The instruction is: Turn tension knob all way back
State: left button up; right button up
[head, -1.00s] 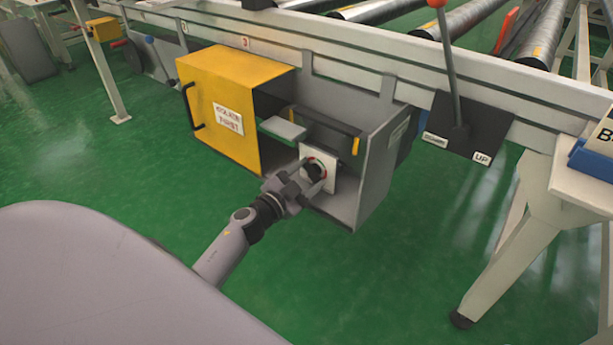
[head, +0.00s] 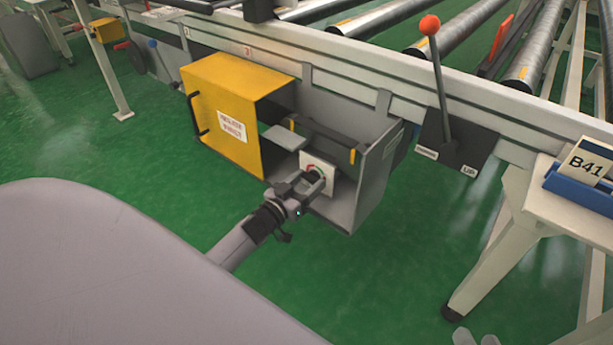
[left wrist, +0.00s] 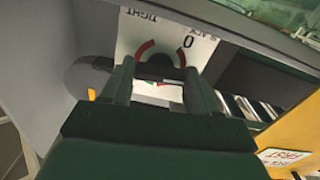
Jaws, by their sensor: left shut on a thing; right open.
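The tension knob (left wrist: 158,68) is dark and round, on a white dial plate (head: 318,166) inside an open grey box. In the left wrist view the plate bears a red arc and the words TIGHT and SLACK with a 0. My left gripper (head: 312,181) is shut on the knob, one finger on each side. The fingers hide much of the knob, so its pointer cannot be read.
The yellow door (head: 222,115) of the grey box (head: 375,180) stands open to the left. A grey ledge (head: 284,137) and a dark bar are above the plate. A red-knobbed lever (head: 438,75) and a white table (head: 530,208) are to the right. Green floor is clear in front.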

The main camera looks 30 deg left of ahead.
pick_arm(q)
jog(key=n+p, duration=0.1)
jog(key=n, duration=0.3)
jog(key=shift+n+p, duration=0.35)
jog(key=shift+n, duration=0.05)
jog(key=n, duration=0.3)
jog(key=shift+n+p, duration=0.3)
jog(key=shift+n, duration=1)
pick_arm(e)
jog(key=shift+s+d+r+n+h, duration=0.15)
jog(key=shift+d+h, duration=0.2)
jog(key=shift+d, duration=0.2)
jog(key=shift+s+d+r+n+h, duration=0.15)
jog(key=shift+d+h, duration=0.2)
jog(key=shift+d, duration=0.2)
jog(key=shift+f, duration=0.1)
pick_arm(q)
jog(key=o, duration=1.1)
jog(key=shift+c, duration=0.2)
jog(key=shift+s, duration=0.15)
pick_arm(e)
jog(key=shift+d, duration=0.1)
